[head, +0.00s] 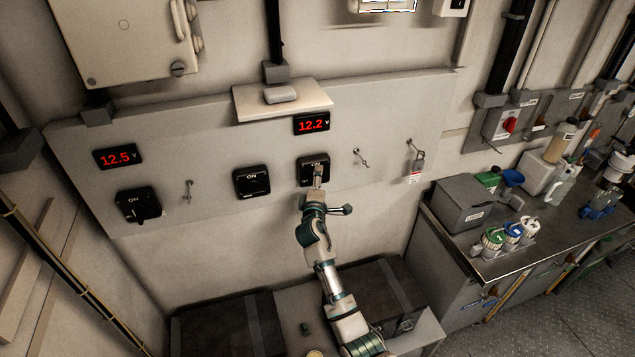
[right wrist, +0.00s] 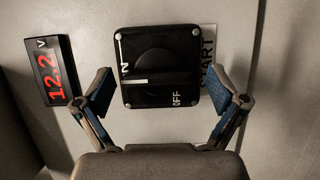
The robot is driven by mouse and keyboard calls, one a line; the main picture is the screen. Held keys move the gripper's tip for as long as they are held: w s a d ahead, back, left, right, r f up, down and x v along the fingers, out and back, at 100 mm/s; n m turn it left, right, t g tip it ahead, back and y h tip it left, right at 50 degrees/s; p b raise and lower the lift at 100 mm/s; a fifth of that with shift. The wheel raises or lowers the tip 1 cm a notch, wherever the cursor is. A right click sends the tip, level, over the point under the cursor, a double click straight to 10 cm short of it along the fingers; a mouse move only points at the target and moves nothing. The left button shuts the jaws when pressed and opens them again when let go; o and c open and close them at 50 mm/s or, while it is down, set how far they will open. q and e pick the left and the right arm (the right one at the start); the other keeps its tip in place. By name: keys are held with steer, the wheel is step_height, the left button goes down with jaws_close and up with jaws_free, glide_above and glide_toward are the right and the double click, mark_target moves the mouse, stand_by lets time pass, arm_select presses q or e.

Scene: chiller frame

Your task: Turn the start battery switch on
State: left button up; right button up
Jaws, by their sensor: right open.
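The start battery switch (head: 306,165) is a black square plate on the grey panel, below the 12.2 V display. In the right wrist view the switch (right wrist: 160,60) appears turned sideways, with N of ON at left, OFF at lower right and START partly hidden behind its right edge. A short white stripe marks the left part of its face; I cannot tell the knob's exact setting. My right gripper (head: 317,178) is at the switch's lower part. Its open fingers, also in the wrist view (right wrist: 167,93), stand either side of the switch, with nothing between the pads. My left gripper is out of view.
Two similar black switches, a middle one (head: 252,182) and a left one (head: 138,205), sit on the same panel. A padlock with a tag (head: 416,168) hangs to the right. A small shelf (head: 283,100) juts out above. A cluttered bench (head: 540,240) stands at right.

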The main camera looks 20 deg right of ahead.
steer(key=shift+s+a, duration=0.1)
steer(key=v, duration=1.1)
steer(key=shift+s, duration=0.35)
steer(key=shift+a+f, duration=0.1)
steer(key=shift+f, duration=0.1)
